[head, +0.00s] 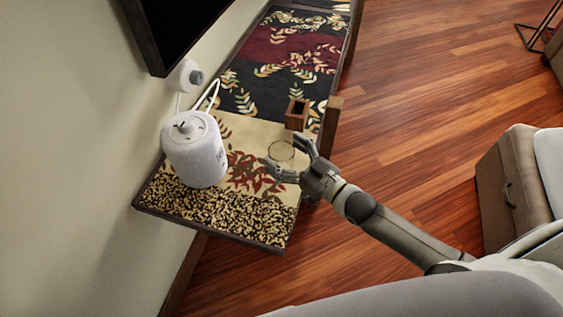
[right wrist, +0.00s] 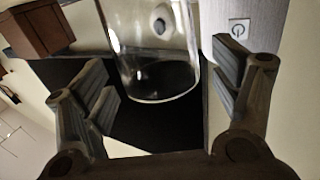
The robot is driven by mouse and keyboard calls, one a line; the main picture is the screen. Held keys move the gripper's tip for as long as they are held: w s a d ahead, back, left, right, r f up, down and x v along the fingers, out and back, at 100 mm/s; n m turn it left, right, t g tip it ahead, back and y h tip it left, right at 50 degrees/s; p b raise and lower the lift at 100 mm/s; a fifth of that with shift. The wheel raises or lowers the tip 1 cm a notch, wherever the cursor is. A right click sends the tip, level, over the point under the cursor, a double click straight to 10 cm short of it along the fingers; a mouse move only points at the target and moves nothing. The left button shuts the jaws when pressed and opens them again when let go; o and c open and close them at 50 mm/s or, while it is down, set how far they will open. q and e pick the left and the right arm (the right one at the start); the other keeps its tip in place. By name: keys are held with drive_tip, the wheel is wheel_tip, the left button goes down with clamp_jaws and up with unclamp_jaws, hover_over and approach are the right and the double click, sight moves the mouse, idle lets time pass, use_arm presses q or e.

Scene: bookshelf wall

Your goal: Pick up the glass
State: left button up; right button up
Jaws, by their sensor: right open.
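The clear glass (head: 281,151) stands on the patterned cloth of the narrow shelf, and its outline is faint in the head view. My right gripper (head: 280,154) is open, with one finger on each side of the glass. In the right wrist view the glass (right wrist: 150,50) is upright and lies between and just beyond the spread fingers (right wrist: 163,85). I see a gap on both sides, so the fingers do not appear to grip it. My left gripper is not in view.
A white cylindrical device (head: 195,152) stands left of the glass. A small brown wooden box (head: 297,114) stands close behind it, beside a wooden upright (head: 331,126) at the shelf edge. A dark screen (head: 190,30) hangs on the wall. The wooden floor at right is mostly clear.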

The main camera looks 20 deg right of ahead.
drive_tip(key=shift+w+a, duration=0.35)
drive_tip(key=shift+w, duration=0.25)
drive_tip(key=shift+c, duration=0.5)
drive_tip(key=c, duration=1.5)
